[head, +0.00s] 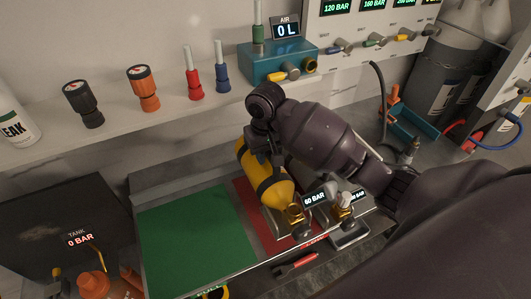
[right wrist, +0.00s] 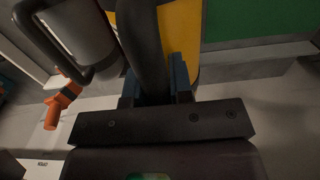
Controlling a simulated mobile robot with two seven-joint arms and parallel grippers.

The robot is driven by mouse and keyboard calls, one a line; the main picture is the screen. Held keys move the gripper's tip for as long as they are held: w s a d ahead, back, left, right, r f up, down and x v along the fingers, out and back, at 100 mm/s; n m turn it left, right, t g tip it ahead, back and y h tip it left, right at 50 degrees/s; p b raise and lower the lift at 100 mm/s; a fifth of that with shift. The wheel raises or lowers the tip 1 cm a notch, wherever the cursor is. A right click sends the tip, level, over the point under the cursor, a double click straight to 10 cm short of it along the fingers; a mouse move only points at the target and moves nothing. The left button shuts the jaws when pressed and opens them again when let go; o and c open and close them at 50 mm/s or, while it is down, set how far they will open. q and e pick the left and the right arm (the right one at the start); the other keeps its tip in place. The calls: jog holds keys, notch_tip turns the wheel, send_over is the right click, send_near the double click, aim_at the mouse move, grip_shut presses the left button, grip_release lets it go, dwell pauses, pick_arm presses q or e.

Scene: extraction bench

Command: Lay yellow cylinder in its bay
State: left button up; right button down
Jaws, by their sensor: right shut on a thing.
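The yellow cylinder (head: 262,180) has a dark band and a brass valve at its lower end. In the head view it lies tilted over the red mat (head: 243,200). My right gripper (head: 263,148) is at its upper end and shut on it. In the right wrist view the cylinder's yellow side (right wrist: 182,35) shows beyond the jaws (right wrist: 155,88), with a dark curved bar between them. I cannot tell whether the cylinder touches the mat. The green mat (head: 190,240) lies to its left. My left gripper is out of view.
A silver cylinder with a valve (head: 343,203) and a display stands close to the right. A red-handled tool (head: 295,264) lies in front. The back shelf holds a teal air block (head: 275,62) and several fittings. The green mat is bare.

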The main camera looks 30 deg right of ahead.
jog(key=shift+w, duration=0.1)
jog(key=shift+f, duration=4.85)
jog(key=c, duration=0.9)
grip_release()
jog(key=shift+c, duration=0.2)
jog(key=shift+s+f, duration=0.2)
jog(key=shift+f, duration=0.05)
notch_tip(320, 180, up, 11)
jog(key=shift+w+r, duration=0.1)
